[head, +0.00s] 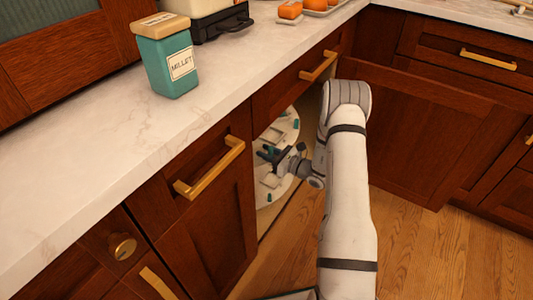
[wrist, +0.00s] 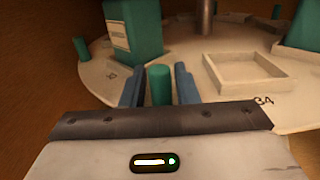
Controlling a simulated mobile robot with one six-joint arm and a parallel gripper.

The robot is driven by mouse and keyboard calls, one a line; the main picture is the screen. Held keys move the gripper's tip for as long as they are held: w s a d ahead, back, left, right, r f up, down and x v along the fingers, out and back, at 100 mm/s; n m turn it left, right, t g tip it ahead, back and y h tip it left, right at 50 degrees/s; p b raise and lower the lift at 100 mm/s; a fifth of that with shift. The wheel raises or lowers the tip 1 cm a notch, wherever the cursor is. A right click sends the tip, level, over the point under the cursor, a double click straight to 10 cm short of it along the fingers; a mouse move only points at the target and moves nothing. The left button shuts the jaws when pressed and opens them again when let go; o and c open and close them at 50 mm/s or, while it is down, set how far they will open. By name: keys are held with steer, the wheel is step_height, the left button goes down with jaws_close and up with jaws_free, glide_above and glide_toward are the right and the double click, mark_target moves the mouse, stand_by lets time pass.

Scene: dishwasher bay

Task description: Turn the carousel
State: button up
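The carousel (head: 291,131) is a round, pale tray inside the open corner cabinet, partly hidden by my arm in the head view. In the wrist view, its pale disc (wrist: 95,75) carries green containers and a raised square frame (wrist: 245,73). A short green peg (wrist: 160,85) stands up near the disc's rim. My gripper (wrist: 160,75) reaches into the cabinet, with its two blue-grey fingers on either side of this peg. Narrow gaps seem to show between the peg and the fingers, so they look open around it. My gripper also shows in the head view (head: 268,155).
A green box (wrist: 135,32) stands on the disc beyond the left finger, and a dark post (wrist: 206,15) rises behind. An open cabinet door (head: 430,140) is right of my arm. A drawer front (head: 300,80) and the counter (head: 120,130) with a millet canister (head: 168,65) lie above and left.

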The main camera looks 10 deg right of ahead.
steer(key=shift+w+a, duration=0.1)
steer(key=shift+w, duration=0.1)
jaws_close()
stand_by(0.4)
